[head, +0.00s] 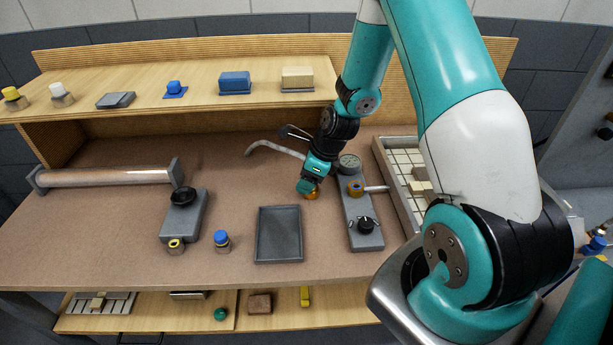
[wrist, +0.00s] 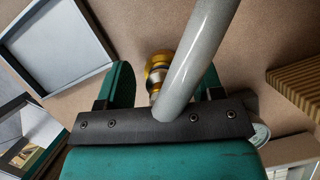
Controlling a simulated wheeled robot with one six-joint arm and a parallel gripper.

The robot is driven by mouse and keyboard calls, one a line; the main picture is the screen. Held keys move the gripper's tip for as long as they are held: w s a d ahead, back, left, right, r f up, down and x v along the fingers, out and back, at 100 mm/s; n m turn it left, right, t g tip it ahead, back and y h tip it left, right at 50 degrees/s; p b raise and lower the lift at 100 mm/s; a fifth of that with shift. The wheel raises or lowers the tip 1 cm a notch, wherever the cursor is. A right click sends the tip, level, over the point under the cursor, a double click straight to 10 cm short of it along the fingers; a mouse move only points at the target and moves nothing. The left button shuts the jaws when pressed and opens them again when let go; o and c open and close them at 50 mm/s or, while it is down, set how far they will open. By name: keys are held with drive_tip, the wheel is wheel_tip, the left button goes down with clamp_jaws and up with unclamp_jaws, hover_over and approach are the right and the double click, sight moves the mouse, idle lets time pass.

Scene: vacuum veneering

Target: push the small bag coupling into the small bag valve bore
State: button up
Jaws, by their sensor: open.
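My gripper (head: 307,188) is low over the middle of the bench, left of a grey valve block (head: 362,212). A brass coupling (head: 312,195) is at my fingertips. In the wrist view the coupling (wrist: 157,68) lies between the two green fingers of my open gripper (wrist: 165,85), with gaps beside it. A grey hose (wrist: 200,50) crosses in front and hides part of it. I cannot tell which bore is the small bag's, nor see into one.
A grey tray (head: 279,259) lies in front of my gripper. Left of it are a blue-capped fitting (head: 222,240) and a second block (head: 185,220) with a black knob. A bent grey tube (head: 268,147) lies behind. A crate of pale blocks (head: 387,175) stands right.

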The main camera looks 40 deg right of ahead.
drive_tip(key=shift+f, duration=0.25)
drive_tip(key=c, duration=1.1)
drive_tip(key=shift+r+p, duration=1.85)
drive_tip(key=shift+r, duration=0.1)
drive_tip(key=shift+a, duration=0.1)
